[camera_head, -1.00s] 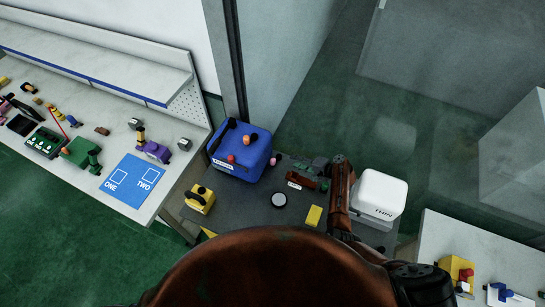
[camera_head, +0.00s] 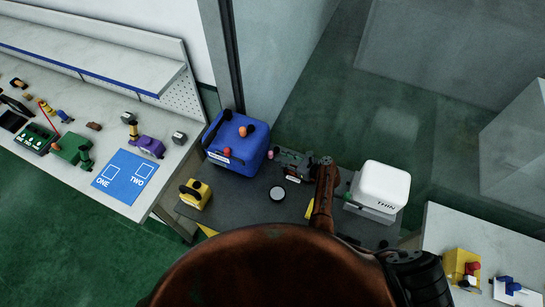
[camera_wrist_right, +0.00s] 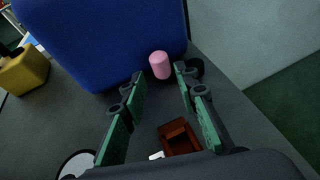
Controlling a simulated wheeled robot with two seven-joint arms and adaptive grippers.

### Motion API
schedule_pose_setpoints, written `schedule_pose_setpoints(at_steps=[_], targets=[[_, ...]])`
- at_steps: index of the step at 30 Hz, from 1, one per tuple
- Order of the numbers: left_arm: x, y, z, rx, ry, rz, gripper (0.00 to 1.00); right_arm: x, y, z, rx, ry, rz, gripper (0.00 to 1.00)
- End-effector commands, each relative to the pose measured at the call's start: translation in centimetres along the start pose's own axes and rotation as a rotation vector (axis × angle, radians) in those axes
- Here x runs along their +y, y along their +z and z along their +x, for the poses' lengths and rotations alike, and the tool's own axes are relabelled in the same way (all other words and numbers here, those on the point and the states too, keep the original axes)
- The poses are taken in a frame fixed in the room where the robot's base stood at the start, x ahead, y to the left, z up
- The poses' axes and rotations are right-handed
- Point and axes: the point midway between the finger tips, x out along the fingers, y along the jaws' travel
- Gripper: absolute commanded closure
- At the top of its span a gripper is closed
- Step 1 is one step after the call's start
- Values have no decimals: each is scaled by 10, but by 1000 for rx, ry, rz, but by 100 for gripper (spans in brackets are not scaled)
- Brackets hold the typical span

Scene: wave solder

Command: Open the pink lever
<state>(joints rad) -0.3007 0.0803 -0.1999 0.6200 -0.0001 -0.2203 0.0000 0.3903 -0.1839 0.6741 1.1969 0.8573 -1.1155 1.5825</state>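The pink lever (camera_head: 270,155) is a short pink knob at the lower right side of the blue box (camera_head: 226,150). It also shows in the right wrist view (camera_wrist_right: 159,65), just beyond my fingertips, near the foot of the blue box (camera_wrist_right: 105,35). My right gripper (camera_head: 283,159) is close to the lever, on its right in the head view. In the right wrist view my right gripper (camera_wrist_right: 160,84) is open, its green fingers apart with nothing between them at the tips. The lever lies ahead of the gap, apart from the fingers. My left gripper is not in view.
The dark table carries a yellow box (camera_head: 196,196), a white round disc (camera_head: 278,193) and a white machine (camera_head: 383,185). A red-brown block (camera_wrist_right: 180,139) lies below my right fingers. A workbench (camera_head: 130,100) with several items stands left.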

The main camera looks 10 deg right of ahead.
Motion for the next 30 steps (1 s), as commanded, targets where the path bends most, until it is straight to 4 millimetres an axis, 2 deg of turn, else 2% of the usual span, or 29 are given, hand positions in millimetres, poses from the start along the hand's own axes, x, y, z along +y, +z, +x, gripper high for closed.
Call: schedule_pose_setpoints(at_steps=[1,6,13,18,28,30], targets=[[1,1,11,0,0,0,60,1,-5,9,-1,2,-2,72],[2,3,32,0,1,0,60,1,-6,32,0,2,-2,72],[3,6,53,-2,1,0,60,1,-4,54,1,1,-3,72],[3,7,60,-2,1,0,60,1,-2,62,0,1,-3,72],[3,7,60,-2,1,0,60,1,-1,63,1,1,-2,72],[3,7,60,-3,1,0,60,1,-1,63,1,1,-2,76]])
